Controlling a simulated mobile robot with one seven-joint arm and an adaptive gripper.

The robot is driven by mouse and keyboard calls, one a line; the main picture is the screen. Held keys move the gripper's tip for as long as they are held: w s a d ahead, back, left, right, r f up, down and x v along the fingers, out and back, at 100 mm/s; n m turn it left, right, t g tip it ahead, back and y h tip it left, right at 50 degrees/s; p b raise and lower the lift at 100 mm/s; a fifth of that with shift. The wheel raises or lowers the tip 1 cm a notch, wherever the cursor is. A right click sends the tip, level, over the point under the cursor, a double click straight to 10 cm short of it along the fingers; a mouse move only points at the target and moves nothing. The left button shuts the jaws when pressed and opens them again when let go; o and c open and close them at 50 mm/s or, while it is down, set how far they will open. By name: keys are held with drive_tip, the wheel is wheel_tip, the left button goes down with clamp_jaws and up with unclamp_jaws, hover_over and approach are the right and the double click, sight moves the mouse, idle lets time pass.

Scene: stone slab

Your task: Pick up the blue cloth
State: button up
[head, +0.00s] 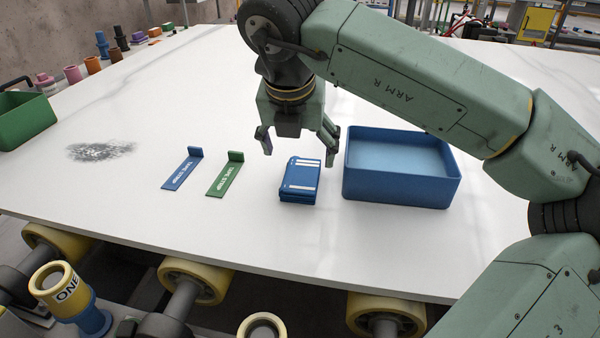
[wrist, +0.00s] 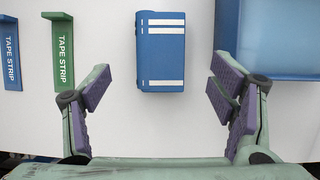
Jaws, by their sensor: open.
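The blue cloth (head: 300,181) is a folded blue block with white stripes lying on the white slab. In the wrist view the cloth (wrist: 161,52) sits at the upper middle, ahead of the fingertips and roughly between them. My gripper (head: 297,142) is open and empty, above and slightly behind the cloth in the head view. Its purple-padded fingers (wrist: 161,88) are spread wider than the cloth and do not touch it.
A blue bin (head: 402,193) stands close to the right of the cloth. Blue (head: 182,172) and green (head: 225,175) tape strip holders lie to the left. A dark smudge (head: 100,151) and a green bin (head: 24,118) are farther left. The slab's front edge is near the cloth.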

sight(301, 173)
drive_tip(key=p+x, duration=0.1)
drive_tip(key=x, duration=0.6)
drive_tip(key=shift+f, duration=0.35)
drive_tip(key=shift+c, duration=0.4)
drive_tip(key=c, duration=1.2)
drive_tip(key=shift+r, duration=0.5)
drive_tip(key=v, duration=0.1)
drive_tip(key=b+v, duration=0.1)
drive_tip(key=shift+a+r, duration=0.25)
drive_tip(key=shift+r, duration=0.1)
drive_tip(key=s+a+b, duration=0.1)
drive_tip(key=s+a, duration=0.2)
drive_tip(key=s+a+r, duration=0.1)
drive_tip(key=s+a, duration=0.3)
drive_tip(key=s+a+b, duration=0.1)
drive_tip(key=s+a, duration=0.2)
drive_tip(key=s, duration=0.1)
drive_tip(key=shift+a+r+b, duration=0.3)
drive_tip(key=shift+b, duration=0.05)
drive_tip(key=shift+w, duration=0.1)
